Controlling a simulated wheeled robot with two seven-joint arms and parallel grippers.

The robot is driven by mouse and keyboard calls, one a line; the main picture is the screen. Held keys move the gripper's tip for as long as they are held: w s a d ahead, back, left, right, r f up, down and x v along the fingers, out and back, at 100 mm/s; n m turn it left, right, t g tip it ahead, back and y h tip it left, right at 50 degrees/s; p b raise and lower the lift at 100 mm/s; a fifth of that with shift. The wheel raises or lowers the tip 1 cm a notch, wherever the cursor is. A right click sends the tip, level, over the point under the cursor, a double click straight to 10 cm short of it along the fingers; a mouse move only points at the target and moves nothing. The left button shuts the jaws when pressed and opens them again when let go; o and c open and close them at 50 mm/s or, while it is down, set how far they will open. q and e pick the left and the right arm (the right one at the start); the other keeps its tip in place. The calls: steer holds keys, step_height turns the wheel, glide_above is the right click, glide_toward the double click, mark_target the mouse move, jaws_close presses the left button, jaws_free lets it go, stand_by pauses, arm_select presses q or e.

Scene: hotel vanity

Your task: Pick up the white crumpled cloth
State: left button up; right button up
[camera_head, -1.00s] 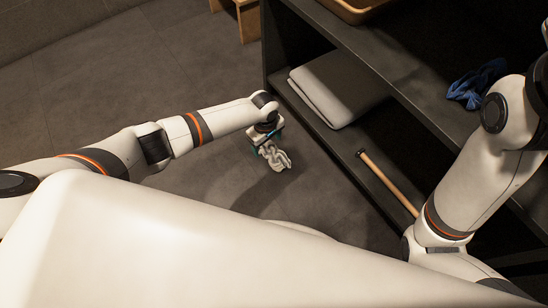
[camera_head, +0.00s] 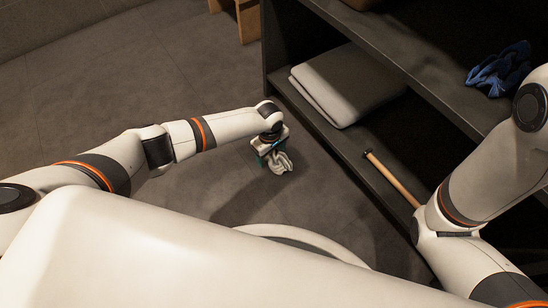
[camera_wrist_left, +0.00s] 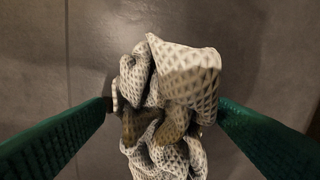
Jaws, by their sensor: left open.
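The white crumpled cloth (camera_head: 281,164) lies on the dark grey floor in front of the shelf unit, partly hidden by my left gripper (camera_head: 266,153) in the head view. In the left wrist view the cloth (camera_wrist_left: 185,80) shows a netted, diamond-like pattern and sits bunched in the middle. The green fingers of my left gripper (camera_wrist_left: 163,108) are open, one on each side of the cloth. Their tips are close to its sides; I cannot tell if they touch it. My right arm shows at the right, but its gripper is out of view.
The dark shelf unit (camera_head: 405,75) stands just right of the cloth. Its lower shelf holds a folded grey cloth (camera_head: 345,80) and a wooden stick (camera_head: 392,180); a blue cloth (camera_head: 498,70) lies higher up. A wooden stool (camera_head: 247,20) stands behind. Floor left of the cloth is clear.

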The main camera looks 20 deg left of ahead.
arm_select(q)
steer(key=shift+c, duration=0.5)
steer(key=c, duration=1)
steer(key=shift+o, duration=0.2)
